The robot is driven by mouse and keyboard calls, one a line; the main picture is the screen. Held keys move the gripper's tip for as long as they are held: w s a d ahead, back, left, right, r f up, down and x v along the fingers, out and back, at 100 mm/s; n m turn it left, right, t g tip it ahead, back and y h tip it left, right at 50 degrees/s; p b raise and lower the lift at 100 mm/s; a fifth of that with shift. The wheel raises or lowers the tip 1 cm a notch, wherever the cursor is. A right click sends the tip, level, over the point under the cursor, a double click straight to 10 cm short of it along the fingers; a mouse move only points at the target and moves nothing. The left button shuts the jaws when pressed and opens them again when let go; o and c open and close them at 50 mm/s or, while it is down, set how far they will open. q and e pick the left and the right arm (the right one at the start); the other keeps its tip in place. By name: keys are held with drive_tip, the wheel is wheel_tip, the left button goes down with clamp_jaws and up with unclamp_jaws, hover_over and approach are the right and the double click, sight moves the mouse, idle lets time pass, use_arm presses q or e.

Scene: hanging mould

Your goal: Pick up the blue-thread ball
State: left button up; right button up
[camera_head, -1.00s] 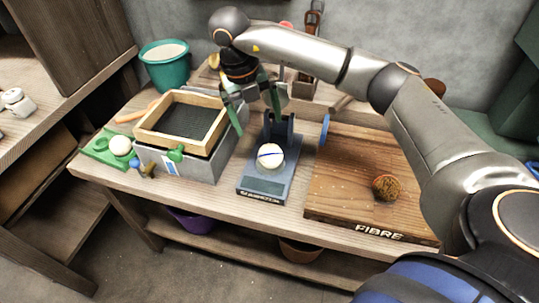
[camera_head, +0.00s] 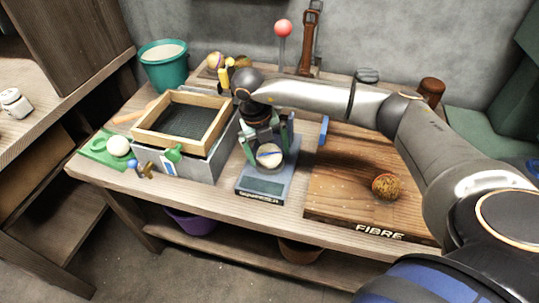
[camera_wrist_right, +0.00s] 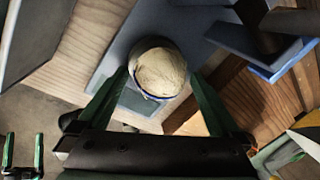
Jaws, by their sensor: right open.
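The blue-thread ball (camera_head: 269,155) is pale with a dark blue line around it. It rests on the blue-grey scale-like stand (camera_head: 264,188). In the right wrist view the ball (camera_wrist_right: 158,70) lies ahead between the two green fingers. My right gripper (camera_head: 268,148) is open and lowered over the ball, one finger on each side. In the right wrist view its fingertips (camera_wrist_right: 160,84) reach the near side of the ball; contact cannot be told. What looks like my left gripper (camera_wrist_right: 22,150) shows small at the lower left of the wrist view, its fingers apart and empty.
A wood-framed sieve (camera_head: 184,122) on a grey box is left of the stand. A white ball (camera_head: 118,146) sits on a green holder further left. A wooden board (camera_head: 345,190) with a brown fibre ball (camera_head: 386,186) is at right. The stand's upright rises behind the ball.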

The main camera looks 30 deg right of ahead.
drive_tip(key=c, duration=1.3)
drive_tip(key=shift+r, duration=0.1)
